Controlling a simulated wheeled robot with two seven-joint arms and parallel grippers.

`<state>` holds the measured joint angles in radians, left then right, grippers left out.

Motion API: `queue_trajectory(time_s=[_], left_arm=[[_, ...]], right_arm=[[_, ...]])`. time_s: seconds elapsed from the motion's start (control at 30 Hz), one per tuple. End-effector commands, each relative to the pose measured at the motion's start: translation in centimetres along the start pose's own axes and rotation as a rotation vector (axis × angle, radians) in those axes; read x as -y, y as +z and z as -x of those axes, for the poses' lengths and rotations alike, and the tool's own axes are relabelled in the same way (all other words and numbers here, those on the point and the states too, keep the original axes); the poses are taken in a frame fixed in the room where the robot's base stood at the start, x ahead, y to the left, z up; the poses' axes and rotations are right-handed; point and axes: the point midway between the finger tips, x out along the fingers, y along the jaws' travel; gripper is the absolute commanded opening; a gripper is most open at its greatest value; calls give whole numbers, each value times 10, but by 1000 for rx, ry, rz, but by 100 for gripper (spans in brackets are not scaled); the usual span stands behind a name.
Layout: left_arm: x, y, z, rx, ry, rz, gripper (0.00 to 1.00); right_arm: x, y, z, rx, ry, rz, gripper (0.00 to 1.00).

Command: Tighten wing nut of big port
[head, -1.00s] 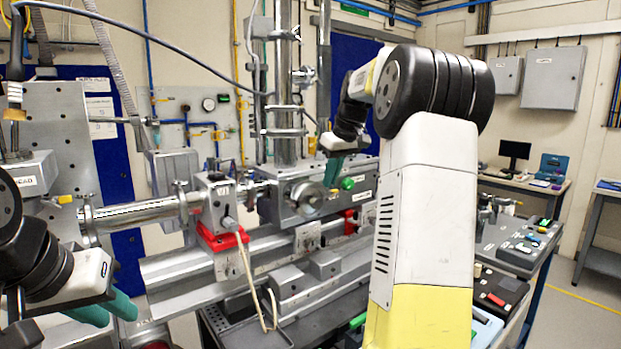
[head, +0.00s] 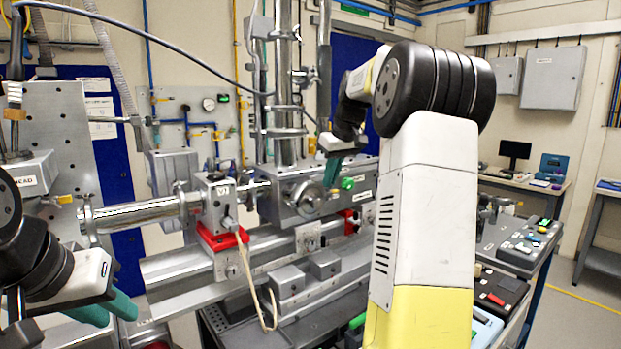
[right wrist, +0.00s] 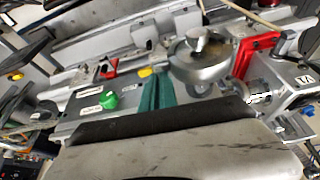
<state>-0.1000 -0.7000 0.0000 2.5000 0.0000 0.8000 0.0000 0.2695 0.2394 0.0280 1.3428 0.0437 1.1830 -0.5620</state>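The big port looks to be the round metal flange (head: 308,197) on the front of the grey box (head: 365,192). In the right wrist view a round metal port (right wrist: 200,62) shows with a small metal knob or nut on top; its wings are not clear. My right gripper (head: 332,174) points down just right of the flange in the head view. In the right wrist view its teal fingers (right wrist: 162,93) lie side by side with nothing visible between them, left of the port and apart from it. My left gripper (head: 106,308) is low at the left, fingers apart and empty.
A green button (right wrist: 108,100) and a yellow part (right wrist: 146,72) sit near the right fingers. A red clamp (right wrist: 258,52) stands beside the port. A steel tube (head: 150,209) runs left from the box. A tool bench (head: 520,258) stands at the right.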

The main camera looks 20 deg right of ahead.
Motion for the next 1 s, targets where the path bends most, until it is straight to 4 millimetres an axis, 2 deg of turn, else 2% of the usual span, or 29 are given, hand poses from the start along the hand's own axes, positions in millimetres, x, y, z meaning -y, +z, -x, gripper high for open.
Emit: queue_trajectory(time_s=[0.27, 1.0], left_arm=[[0, 0, 0, 0, 0, 0, 28], [0, 0, 0, 0, 0, 0, 28]], right_arm=[[3, 0, 0, 0, 72, -170, 0], [9, -5, -1, -1, 341, -816, 0]])
